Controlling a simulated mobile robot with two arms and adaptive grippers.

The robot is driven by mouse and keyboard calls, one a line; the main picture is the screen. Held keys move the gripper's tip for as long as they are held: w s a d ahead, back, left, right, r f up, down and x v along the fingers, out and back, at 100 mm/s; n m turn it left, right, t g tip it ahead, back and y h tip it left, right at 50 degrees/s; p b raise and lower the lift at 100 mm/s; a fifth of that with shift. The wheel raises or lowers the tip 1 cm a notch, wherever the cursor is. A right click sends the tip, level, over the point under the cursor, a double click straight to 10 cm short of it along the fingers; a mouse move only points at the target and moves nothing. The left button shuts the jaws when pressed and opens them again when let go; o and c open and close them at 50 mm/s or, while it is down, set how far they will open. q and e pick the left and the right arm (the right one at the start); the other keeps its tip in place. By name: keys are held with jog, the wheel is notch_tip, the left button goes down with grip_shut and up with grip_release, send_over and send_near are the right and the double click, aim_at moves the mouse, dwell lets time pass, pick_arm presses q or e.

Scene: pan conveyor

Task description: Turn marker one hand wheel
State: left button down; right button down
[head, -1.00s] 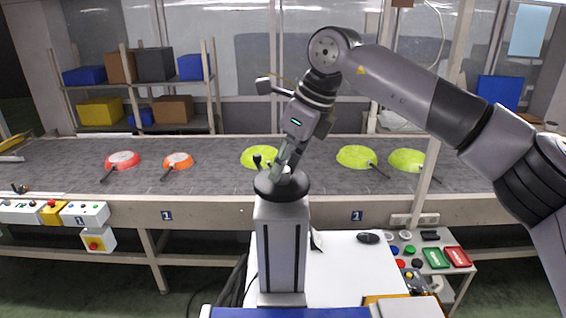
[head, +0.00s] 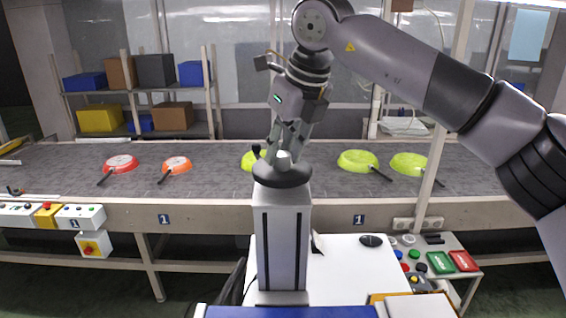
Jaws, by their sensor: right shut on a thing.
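A dark round hand wheel (head: 268,178) sits flat on top of a grey pedestal (head: 283,240) in the middle of the head view. It has a pale hub, and a black knob (head: 256,150) stands at its left. No marker number is readable on the pedestal. My right gripper (head: 283,150) reaches down onto the wheel from above, with its fingers shut at the wheel's top. Which part of the wheel lies between the fingers is partly hidden. My left gripper is not in view.
A conveyor (head: 210,185) runs behind, carrying red, orange and green pans (head: 358,160). A white table (head: 345,280) stands right of the pedestal, beside a button panel (head: 430,258). Control boxes (head: 80,217) are at the left. A shelf with boxes (head: 172,116) stands behind the conveyor.

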jog(key=m+h+b, duration=0.1)
jog(key=m+b, duration=0.1)
jog(key=shift+f+m+t, duration=0.15)
jog(key=shift+m+t, duration=0.15)
jog(key=shift+m, duration=0.1)
jog(key=m+h+b, duration=0.1)
jog(key=m, duration=0.2)
jog(key=shift+m, duration=0.3)
jog(key=m, duration=0.1)
jog(key=m+h, duration=0.1)
jog(key=shift+a+r+m+b, duration=0.1)
jog(key=shift+r+m+b, duration=0.1)
jog(key=shift+m+b, duration=0.1)
jog(key=shift+m+h, duration=0.8)
jog(key=shift+m, duration=1)
jog(key=c, duration=1.2)
grip_release()
jog(key=shift+c, duration=0.2)
